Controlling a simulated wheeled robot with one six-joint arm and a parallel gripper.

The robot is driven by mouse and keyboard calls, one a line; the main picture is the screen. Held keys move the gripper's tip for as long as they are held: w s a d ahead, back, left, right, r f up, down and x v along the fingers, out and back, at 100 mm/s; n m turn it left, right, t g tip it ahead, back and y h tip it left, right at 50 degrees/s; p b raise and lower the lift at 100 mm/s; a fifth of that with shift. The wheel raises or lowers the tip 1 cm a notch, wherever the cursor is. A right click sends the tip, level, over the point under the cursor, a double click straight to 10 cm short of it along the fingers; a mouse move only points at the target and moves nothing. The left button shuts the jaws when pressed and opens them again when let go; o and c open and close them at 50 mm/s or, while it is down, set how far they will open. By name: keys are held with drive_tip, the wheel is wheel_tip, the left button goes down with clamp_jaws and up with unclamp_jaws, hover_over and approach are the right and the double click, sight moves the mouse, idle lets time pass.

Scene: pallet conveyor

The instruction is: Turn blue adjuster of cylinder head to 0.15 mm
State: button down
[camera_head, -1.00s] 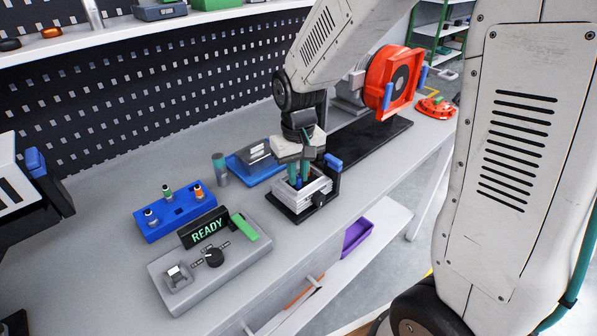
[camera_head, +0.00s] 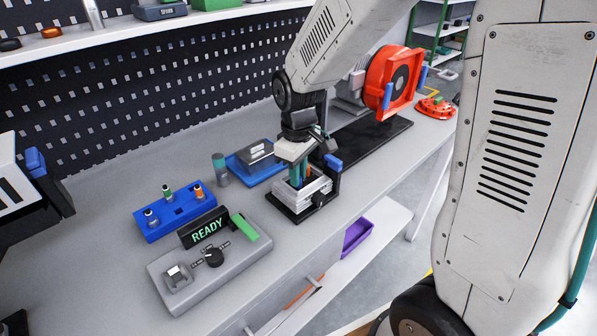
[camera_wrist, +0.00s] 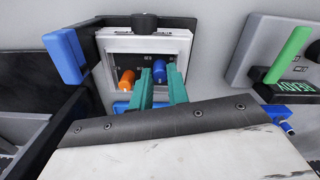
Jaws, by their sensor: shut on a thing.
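The cylinder head (camera_head: 317,190) is a silver block in a black fixture on the bench; it also shows in the wrist view (camera_wrist: 180,45). The blue adjuster (camera_wrist: 159,67) stands on its top face, to the right of the orange adjuster (camera_wrist: 127,79) in the wrist view. My gripper (camera_wrist: 160,74) has teal fingers, one on each side of the blue adjuster, and is shut on it. In the head view my gripper (camera_head: 299,174) points down over the block, and the adjuster is mostly hidden. The setting marks are too small to read.
A grey control box (camera_head: 190,277) with a READY display (camera_head: 206,232) stands in front left. A blue holder (camera_head: 180,210) with several small parts is behind it. A blue clamp handle (camera_head: 333,162) rises close to my gripper. A red-orange wheel unit (camera_head: 388,78) stands further back.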

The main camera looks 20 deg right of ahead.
idle(0.3)
drive_tip(key=c, duration=1.3)
unclamp_jaws()
drive_tip(key=shift+c, duration=0.2)
wheel_tip(320, 180, up, 8)
drive_tip(key=shift+f, duration=0.1)
drive_tip(key=shift+s+m, duration=0.1)
drive_tip(key=shift+m, duration=0.2)
drive_tip(key=s+d+r+m, duration=0.1)
drive_tip(key=s+r+m, duration=0.2)
drive_tip(key=s, duration=0.8)
drive_tip(key=s+d+r+m+t, duration=0.1)
drive_tip(key=s+d+r+m, duration=0.1)
drive_tip(key=s, duration=0.9)
drive_tip(key=shift+s+r+m, duration=0.25)
drive_tip(key=shift+r+m, duration=0.25)
drive_tip(key=shift+r, duration=0.45)
